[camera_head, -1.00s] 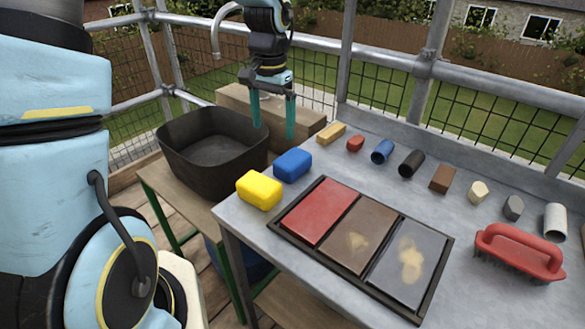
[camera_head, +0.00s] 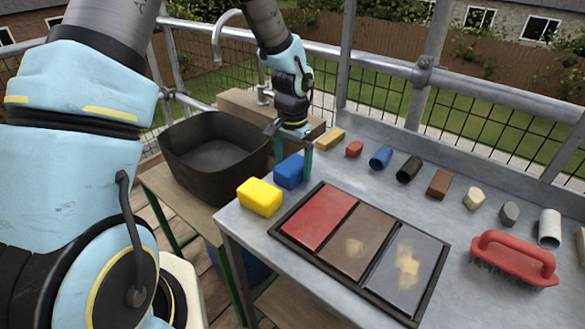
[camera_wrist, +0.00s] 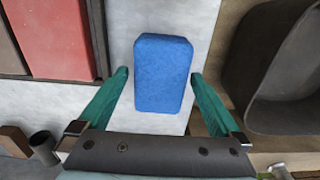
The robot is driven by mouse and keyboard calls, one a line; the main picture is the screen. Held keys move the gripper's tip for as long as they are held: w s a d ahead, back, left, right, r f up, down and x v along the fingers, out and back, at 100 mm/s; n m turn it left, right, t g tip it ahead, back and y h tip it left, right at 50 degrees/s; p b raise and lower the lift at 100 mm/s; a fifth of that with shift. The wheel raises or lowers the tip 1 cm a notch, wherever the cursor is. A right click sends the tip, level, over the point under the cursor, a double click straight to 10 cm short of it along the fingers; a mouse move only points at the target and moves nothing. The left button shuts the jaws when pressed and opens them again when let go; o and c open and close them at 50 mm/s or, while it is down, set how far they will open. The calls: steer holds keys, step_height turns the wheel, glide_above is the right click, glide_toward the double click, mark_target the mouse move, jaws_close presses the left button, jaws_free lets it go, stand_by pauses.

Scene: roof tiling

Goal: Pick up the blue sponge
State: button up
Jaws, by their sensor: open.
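In the wrist view the blue sponge (camera_wrist: 163,74) lies in front of and between the two green fingers, with a gap on each side. My gripper (camera_wrist: 160,78) is open and empty. In the head view my gripper (camera_head: 292,163) is at the sponge's far side, and one finger partly overlaps the sponge's right side.
A tray (camera_head: 270,233) with red, brown and grey panels lies right of the sponges. A black basin (camera_head: 180,178) stands left, on a lower wooden bench. Several small blocks and cylinders line the table's back. A red brush (camera_head: 515,257) lies at right.

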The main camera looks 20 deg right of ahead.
mark_target(293, 164)
steer(key=shift+f, duration=0.3)
steer(key=shift+c, duration=0.4)
steer(key=c, duration=1.3)
step_height(293, 164, up, 10)
steer(key=shift+r+b, duration=0.1)
steer(key=shift+b, duration=0.75)
